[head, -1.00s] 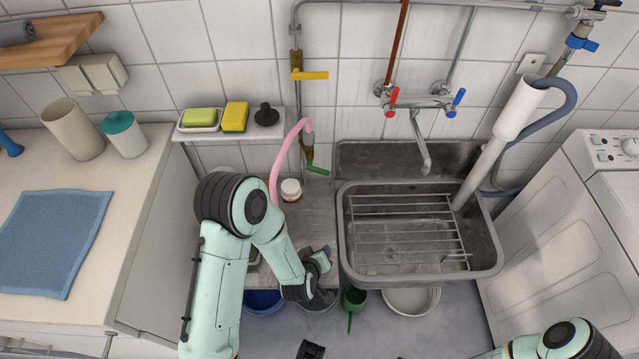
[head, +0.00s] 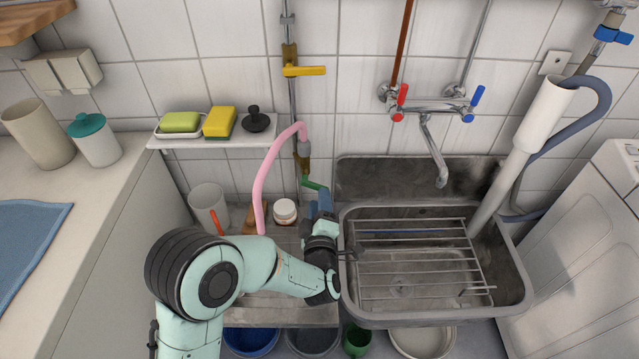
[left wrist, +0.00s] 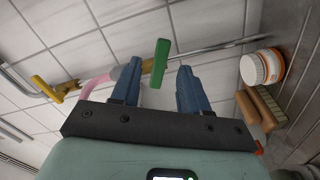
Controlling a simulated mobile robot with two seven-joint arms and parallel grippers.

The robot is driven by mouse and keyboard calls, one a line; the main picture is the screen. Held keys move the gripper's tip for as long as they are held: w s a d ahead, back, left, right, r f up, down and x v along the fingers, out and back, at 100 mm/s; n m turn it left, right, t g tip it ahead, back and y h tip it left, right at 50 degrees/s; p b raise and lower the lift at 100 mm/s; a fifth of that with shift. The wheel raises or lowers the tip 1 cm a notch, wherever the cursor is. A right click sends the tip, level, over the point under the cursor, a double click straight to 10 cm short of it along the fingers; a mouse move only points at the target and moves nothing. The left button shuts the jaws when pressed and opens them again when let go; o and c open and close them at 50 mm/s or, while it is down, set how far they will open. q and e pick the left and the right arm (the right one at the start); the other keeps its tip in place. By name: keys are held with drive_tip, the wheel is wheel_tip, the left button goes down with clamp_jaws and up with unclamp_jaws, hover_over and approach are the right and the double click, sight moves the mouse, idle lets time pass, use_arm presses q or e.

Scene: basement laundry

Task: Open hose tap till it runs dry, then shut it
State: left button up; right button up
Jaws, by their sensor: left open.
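The hose tap is a brass tap on the wall pipe with a green lever (head: 313,184), left of the sink. A pink hose (head: 268,170) runs from it and drops down behind my left arm; its lower end is hidden. My left gripper (head: 319,204) is open and empty, just below and in front of the green lever. In the left wrist view the green lever (left wrist: 161,64) stands just beyond the gap between the blue fingertips (left wrist: 157,85), with no clear contact. Whether water runs cannot be seen. My right gripper is out of view.
A yellow lever (head: 303,70) sits higher on the same pipe. A shelf (head: 230,141) holds sponges left of it. A white jar (head: 285,211) stands near the gripper. The sink (head: 520,290) with its rack is at right. Blue (head: 251,342) and green (head: 357,342) containers stand below.

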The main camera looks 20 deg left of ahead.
sight(314, 184)
use_arm(q)
drive_tip(key=x, duration=0.7)
drive_tip(key=shift+w+b, duration=0.25)
drive_tip(key=shift+b, duration=0.1)
drive_tip(key=shift+a, duration=0.1)
drive_tip(key=shift+f, duration=0.1)
clamp_jaws()
